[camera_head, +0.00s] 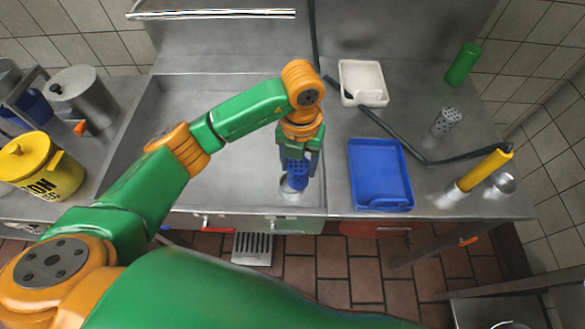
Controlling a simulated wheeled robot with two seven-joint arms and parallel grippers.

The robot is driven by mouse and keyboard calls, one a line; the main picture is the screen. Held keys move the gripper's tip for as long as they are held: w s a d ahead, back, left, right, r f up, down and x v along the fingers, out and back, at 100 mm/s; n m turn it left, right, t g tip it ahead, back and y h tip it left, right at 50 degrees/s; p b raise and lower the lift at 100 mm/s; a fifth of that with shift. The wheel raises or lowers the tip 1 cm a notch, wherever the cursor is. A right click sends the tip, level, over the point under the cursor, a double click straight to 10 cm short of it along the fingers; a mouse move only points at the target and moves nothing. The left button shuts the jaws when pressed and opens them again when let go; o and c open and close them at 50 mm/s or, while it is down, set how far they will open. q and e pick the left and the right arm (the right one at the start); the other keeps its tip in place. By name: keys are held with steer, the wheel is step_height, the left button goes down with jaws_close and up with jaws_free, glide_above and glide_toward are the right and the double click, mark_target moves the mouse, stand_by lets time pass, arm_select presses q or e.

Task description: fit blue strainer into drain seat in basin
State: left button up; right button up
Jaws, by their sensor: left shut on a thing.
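My left gripper (299,156) reaches over the basin (225,188) from the left and points down. It is shut on the blue strainer (296,174), which has dark holes in its side and hangs below the fingers. The pale metal drain seat (290,194) shows right under the strainer, near the front right of the basin. The strainer's lower end overlaps the seat in the picture. I cannot tell whether it is inside the seat or just above it. My right gripper is not in view.
Right of the basin, the counter holds a blue tray (381,201), a white tray (347,82), a perforated grey cylinder (445,122), a green cylinder (462,64) and a black hose with a yellow handle (484,171). A yellow pot (38,182) and a grey pot (92,100) stand left.

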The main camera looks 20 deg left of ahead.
arm_select(q)
steer(key=shift+w+a+f, duration=0.3)
steer(key=shift+a+f, duration=0.4)
steer(key=shift+f, duration=0.2)
steer(key=f, duration=0.4)
steer(key=shift+w+a+p, duration=0.2)
steer(key=shift+a+p, duration=0.05)
steer(key=shift+p, duration=0.05)
steer(key=shift+f+b, duration=0.25)
steer(key=shift+b, duration=0.05)
steer(key=o, duration=1.4)
steer(key=shift+r, duration=0.1)
